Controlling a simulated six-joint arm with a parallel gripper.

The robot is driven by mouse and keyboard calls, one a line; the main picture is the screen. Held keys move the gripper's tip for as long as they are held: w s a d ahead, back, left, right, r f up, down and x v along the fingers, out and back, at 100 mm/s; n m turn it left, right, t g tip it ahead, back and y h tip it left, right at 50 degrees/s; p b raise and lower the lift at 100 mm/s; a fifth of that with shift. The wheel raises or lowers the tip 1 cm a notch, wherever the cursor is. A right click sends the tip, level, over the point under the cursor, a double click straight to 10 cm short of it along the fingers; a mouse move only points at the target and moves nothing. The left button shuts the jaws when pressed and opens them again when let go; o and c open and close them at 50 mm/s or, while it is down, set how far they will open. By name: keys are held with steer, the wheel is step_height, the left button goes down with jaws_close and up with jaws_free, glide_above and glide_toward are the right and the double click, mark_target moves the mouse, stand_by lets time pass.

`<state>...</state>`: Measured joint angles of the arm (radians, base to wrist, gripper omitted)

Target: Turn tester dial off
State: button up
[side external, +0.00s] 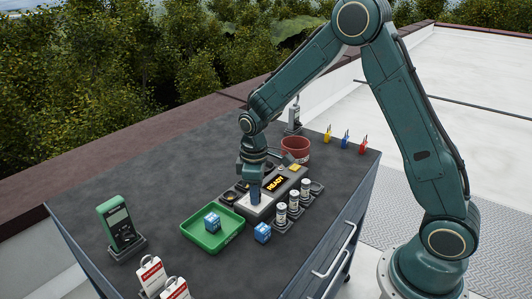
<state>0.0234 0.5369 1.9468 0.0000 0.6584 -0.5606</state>
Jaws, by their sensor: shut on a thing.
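A green handheld meter (118,220) stands in a dark holder at the left of the bench; its dial is too small to read. A grey tester-like unit (262,207) with a black display reading READY (277,183) in yellow sits mid-bench. My gripper (254,184) points down over this unit's left part, shut on a dark blue cylindrical piece (255,195). The piece is upright; I cannot tell whether it is a dial or a loose part, or whether it touches the unit. My gripper hides part of the unit.
Silver cylinders (294,200) stand right of the unit. A red pot (296,149), colored clips (346,140) and white-red tags (151,273) surround.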

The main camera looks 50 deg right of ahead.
steer(key=n, duration=0.5)
steer(key=shift+n, duration=0.4)
steer(key=o, duration=1)
steer(key=shift+r, duration=0.15)
step_height(320, 180, up, 14)
steer(key=shift+f, duration=0.2)
